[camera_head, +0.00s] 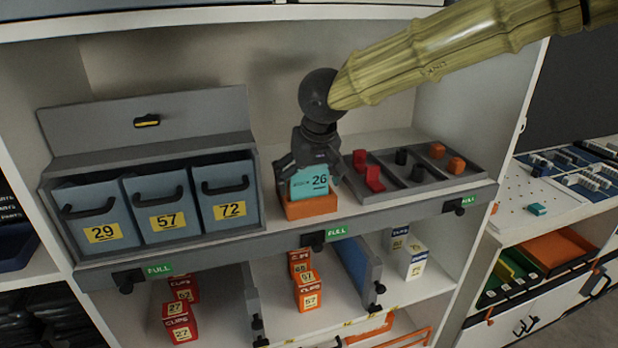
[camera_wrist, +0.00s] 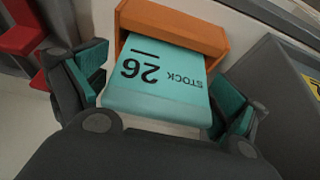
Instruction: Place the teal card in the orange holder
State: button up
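The teal card (camera_head: 311,180), marked "STOCK 26", stands upright in the orange holder (camera_head: 312,207) on the shelf. Its lower end is hidden inside the holder. In the wrist view the card (camera_wrist: 158,82) runs into the orange holder (camera_wrist: 178,25), with its printing upside down. My gripper (camera_head: 312,177) is above the holder, pointing down. In the wrist view my gripper (camera_wrist: 165,85) is open, its teal-padded fingers spread on either side of the card. The left finger looks apart from the card; whether the right pad touches it is unclear.
A grey rack with blue numbered bins (camera_head: 160,203) stands left of the holder. A grey divided tray (camera_head: 415,180) with red, black and orange pieces lies close on the right. The shelf lip (camera_head: 280,245) runs in front. Small boxes (camera_head: 307,285) sit below.

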dwell(0.3)
jog(key=v, duration=1.2)
jog(key=shift+b, duration=0.4)
jog(key=shift+r, duration=0.1)
